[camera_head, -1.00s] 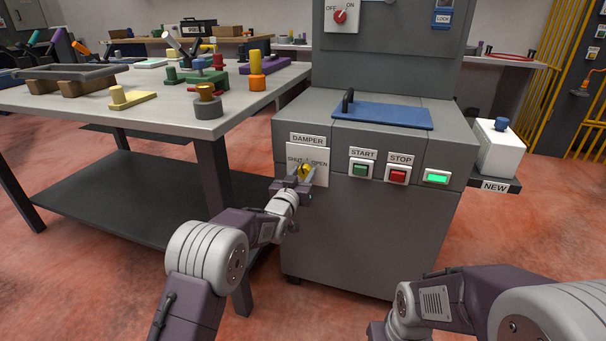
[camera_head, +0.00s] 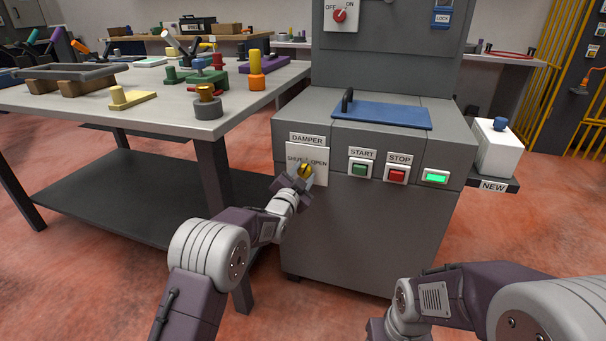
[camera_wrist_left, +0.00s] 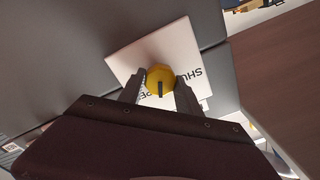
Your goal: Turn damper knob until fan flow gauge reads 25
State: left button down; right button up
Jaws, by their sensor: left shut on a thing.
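The yellow damper knob (camera_head: 305,171) is on a white plate (camera_head: 294,152) marked SHUT and OPEN, on the front of the grey cabinet (camera_head: 350,230). My left gripper (camera_head: 303,174) is shut on the knob. In the left wrist view the knob (camera_wrist_left: 160,79) sits between the two fingers of my left gripper (camera_wrist_left: 161,88), with a dark pointer line on its face. The fan flow gauge is not recognisable in these frames. My right arm shows at the lower right; its gripper is out of the picture.
A green START button (camera_head: 360,169) and a red STOP button (camera_head: 396,175) are right of the damper plate, beside a lit green lamp (camera_head: 436,177). A workbench (camera_head: 150,108) with several fixtures stands at the left. A blue lid (camera_head: 385,115) lies on top of the cabinet.

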pick_arm(q)
jog(key=shift+m, duration=0.3)
dwell(0.4)
jog(key=c, duration=0.8)
grip_release()
jog(key=shift+c, duration=0.2)
jog(key=shift+s, duration=0.1)
